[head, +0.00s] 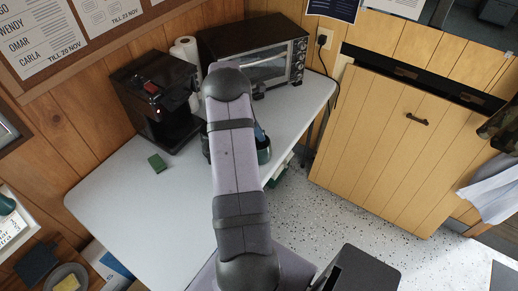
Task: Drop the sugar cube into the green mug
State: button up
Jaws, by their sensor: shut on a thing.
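A dark green, round-rimmed vessel (264,155), which looks like the green mug, stands on the white table just right of my arm. My arm covers its left part, and I cannot see into it clearly. A small bluish piece (259,133) shows at its rim; I cannot tell what it is. My gripper is hidden behind my own arm, which runs up the middle of the head view. I see no sugar cube; it may be hidden there too.
The white table (120,205) has free room at its front left. A paper roll (186,50) and a toaster oven (265,60) stand at the back. A wooden cabinet (385,140) is at the right.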

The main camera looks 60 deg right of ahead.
jog(key=o, duration=0.7)
jog(key=shift+o, duration=0.2)
jog(key=shift+r, duration=0.15)
jog(key=b+v, duration=0.2)
jog(key=v, duration=0.5)
jog(key=shift+w+a, duration=0.1)
jog(key=shift+a, duration=0.05)
